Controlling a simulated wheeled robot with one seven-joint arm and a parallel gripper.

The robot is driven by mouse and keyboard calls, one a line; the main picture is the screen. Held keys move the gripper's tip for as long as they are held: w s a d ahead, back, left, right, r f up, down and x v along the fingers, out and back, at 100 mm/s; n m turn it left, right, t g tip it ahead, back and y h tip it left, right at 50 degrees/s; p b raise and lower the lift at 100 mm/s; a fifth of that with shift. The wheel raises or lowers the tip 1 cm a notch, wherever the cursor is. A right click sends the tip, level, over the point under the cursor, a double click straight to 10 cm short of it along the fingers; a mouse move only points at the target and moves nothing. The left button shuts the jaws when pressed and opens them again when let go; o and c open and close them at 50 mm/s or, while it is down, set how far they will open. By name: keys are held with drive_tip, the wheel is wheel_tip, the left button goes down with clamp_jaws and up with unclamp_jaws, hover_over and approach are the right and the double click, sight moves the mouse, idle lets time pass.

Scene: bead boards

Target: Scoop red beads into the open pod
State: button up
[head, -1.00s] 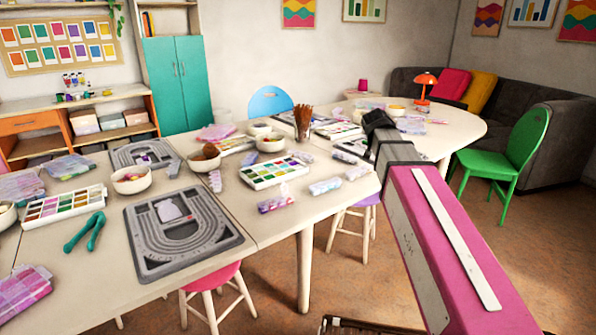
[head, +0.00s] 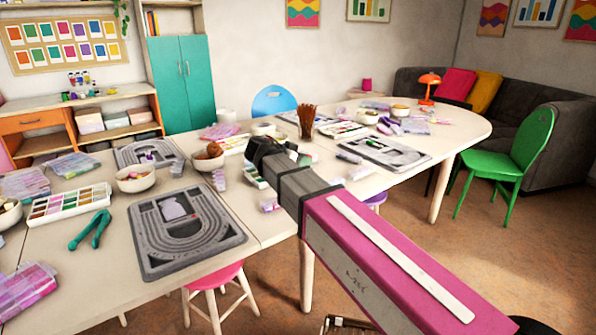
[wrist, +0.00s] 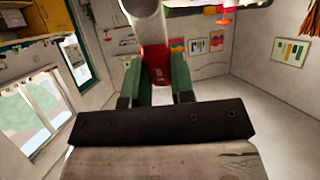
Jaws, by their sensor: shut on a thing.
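My gripper (wrist: 157,80) has green fingers closed on a red piece (wrist: 155,62) in the wrist view. A pale rounded part (wrist: 143,6) shows just beyond it; I cannot tell whether it belongs to the same tool. In the head view the dark end of my arm is above the middle of the table, and the fingers and held piece are hidden. A white bowl (head: 135,187) with mixed small pieces stands left of it. I cannot make out which container holds red beads. A pale lilac piece lies on the grey bead board (head: 160,262); I cannot tell whether it is the open pod.
A paint tray (head: 70,204), teal pliers (head: 91,230) and lilac boxes (head: 27,290) lie at the left. A bowl with a brown ball (head: 206,161) and a cup of brown sticks (head: 305,128) stand near my arm. Another board (head: 388,152) lies at the right.

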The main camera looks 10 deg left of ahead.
drive_tip(key=s+f, duration=0.1)
drive_tip(key=a+f, duration=0.1)
drive_tip(key=f, duration=0.1)
drive_tip(key=shift+s+a+m+g, duration=0.15)
drive_tip(key=shift+s+m+g, duration=0.15)
drive_tip(key=shift+s, duration=0.05)
drive_tip(key=w+d+f+g+y, duration=0.2)
drive_tip(key=g+y, duration=0.1)
drive_tip(key=shift+f+g, duration=0.1)
drive_tip(key=shift+g, duration=0.2)
drive_tip(key=f+g+y, duration=0.1)
drive_tip(key=w+d+g+y, duration=0.1)
drive_tip(key=w+f+g+y, duration=0.1)
drive_tip(key=y, duration=0.1)
drive_tip(key=shift+d+f+g, duration=0.3)
drive_tip(key=shift+d+g, duration=0.1)
drive_tip(key=shift+w+d+r+g+y, duration=0.2)
drive_tip(key=shift+r+g+y, duration=0.1)
drive_tip(key=shift+r, duration=0.55)
drive_tip(key=shift+w+d+r+g+y, duration=0.15)
drive_tip(key=shift+r+g+y, duration=0.15)
drive_tip(key=shift+r, duration=0.55)
